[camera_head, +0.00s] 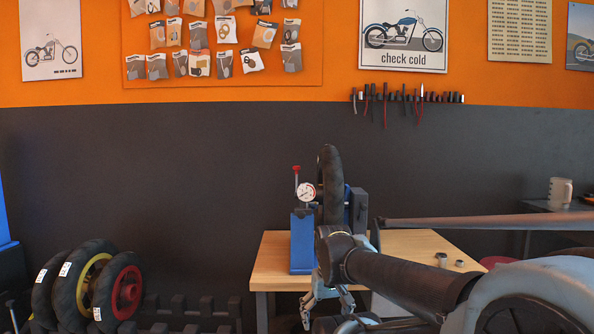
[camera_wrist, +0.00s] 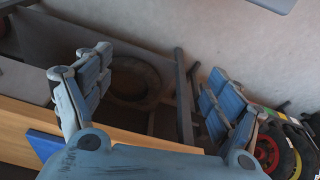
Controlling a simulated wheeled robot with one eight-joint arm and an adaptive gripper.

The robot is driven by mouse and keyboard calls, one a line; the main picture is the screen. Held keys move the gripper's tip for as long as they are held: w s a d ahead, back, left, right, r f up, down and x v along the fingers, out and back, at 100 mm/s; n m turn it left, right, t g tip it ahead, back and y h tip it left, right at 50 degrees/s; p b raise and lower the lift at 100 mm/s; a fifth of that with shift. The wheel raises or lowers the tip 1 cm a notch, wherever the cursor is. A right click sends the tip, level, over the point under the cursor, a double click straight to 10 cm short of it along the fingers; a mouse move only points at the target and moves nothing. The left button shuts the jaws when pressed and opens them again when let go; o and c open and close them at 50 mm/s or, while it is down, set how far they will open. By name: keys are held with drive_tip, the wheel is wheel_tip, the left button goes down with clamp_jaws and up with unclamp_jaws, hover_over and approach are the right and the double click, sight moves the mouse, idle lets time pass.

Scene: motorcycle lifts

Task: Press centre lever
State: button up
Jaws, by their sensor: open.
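A red-topped lever (camera_head: 296,172) rises from a blue stand (camera_head: 302,240) with a round white gauge (camera_head: 306,192) on the wooden bench (camera_head: 415,244). It is the only lever I can pick out clearly; whether it is the centre one I cannot tell. My gripper (camera_head: 327,312) hangs pointing down in front of the bench's front edge, below and slightly right of the lever and apart from it. In the wrist view my gripper (camera_wrist: 160,62) has its fingers spread wide with nothing between them. The lever does not show clearly there.
A tyre (camera_head: 331,185) stands upright behind the gauge. Small metal parts (camera_head: 450,262) lie on the bench's right. Wheels with yellow and red rims (camera_head: 95,290) stand at lower left. A mug (camera_head: 560,191) is at far right. The dark wall is bare left of the bench.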

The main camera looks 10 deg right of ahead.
drive_tip(key=shift+s+r, duration=0.2)
drive_tip(key=c, duration=0.5)
drive_tip(key=shift+w+r, duration=0.2)
drive_tip(key=shift+r, duration=0.4)
drive_tip(key=shift+w+r, duration=0.2)
drive_tip(key=shift+r, duration=0.35)
drive_tip(key=c, duration=0.9)
drive_tip(key=w+r, duration=0.1)
drive_tip(key=r, duration=0.1)
drive_tip(key=w+r, duration=0.2)
drive_tip(key=shift+w+a+r, duration=0.1)
drive_tip(key=shift+w, duration=0.15)
clamp_jaws()
drive_tip(key=w+r+n+t, duration=0.1)
drive_tip(key=w+r+n, duration=0.1)
drive_tip(key=w+r, duration=2.25)
drive_tip(key=w, duration=0.4)
drive_tip(key=w+a+r+n+t, duration=0.1)
drive_tip(key=w+r, duration=0.7)
drive_tip(key=w, duration=0.3)
drive_tip(key=w+a+r+t+y, duration=0.1)
drive_tip(key=w+r, duration=0.6)
drive_tip(key=w, duration=0.4)
drive_tip(key=shift+w+r+n, duration=0.2)
drive_tip(key=shift+w+n, duration=0.2)
